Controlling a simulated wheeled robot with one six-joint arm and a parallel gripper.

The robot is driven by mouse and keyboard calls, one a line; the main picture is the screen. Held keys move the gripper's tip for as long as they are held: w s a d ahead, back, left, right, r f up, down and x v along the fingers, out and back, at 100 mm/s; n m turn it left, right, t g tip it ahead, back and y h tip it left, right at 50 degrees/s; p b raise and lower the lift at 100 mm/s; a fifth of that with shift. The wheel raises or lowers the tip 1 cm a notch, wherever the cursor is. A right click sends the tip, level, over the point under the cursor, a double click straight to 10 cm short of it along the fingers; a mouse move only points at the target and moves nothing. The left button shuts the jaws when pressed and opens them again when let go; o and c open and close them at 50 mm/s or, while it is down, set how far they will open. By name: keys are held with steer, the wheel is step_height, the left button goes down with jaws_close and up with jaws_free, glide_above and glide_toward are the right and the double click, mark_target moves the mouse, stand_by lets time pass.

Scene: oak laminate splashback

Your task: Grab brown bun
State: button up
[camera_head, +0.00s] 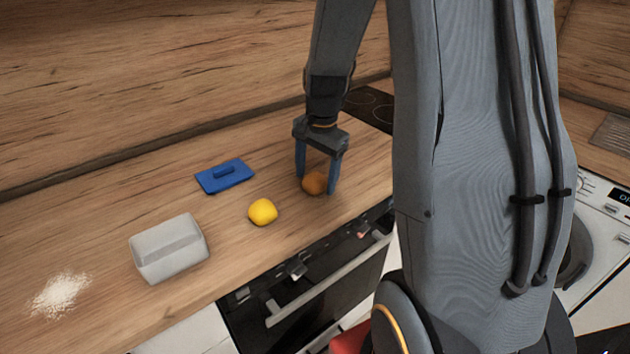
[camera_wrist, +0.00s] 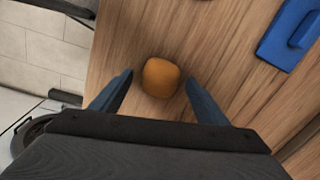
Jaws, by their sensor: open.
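The brown bun (camera_head: 314,184) is a small rounded orange-brown lump on the wooden counter, near its front edge. In the wrist view the bun (camera_wrist: 160,77) lies ahead of and between the lines of the two blue fingers. My gripper (camera_head: 318,181) points down over the bun with one finger on each side of it. In the wrist view my gripper (camera_wrist: 158,82) is open, with a gap between each finger and the bun. The right finger hides part of the bun in the head view.
A yellow lemon-like object (camera_head: 263,212) lies left of the bun. A grey box (camera_head: 170,250) and white powder (camera_head: 60,295) are farther left. A black hob (camera_head: 370,107) is behind.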

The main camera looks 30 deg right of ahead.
steer(key=shift+f, duration=0.3)
steer(key=shift+c, duration=0.4)
steer(key=c, duration=1.1)
steer(key=shift+r, duration=0.1)
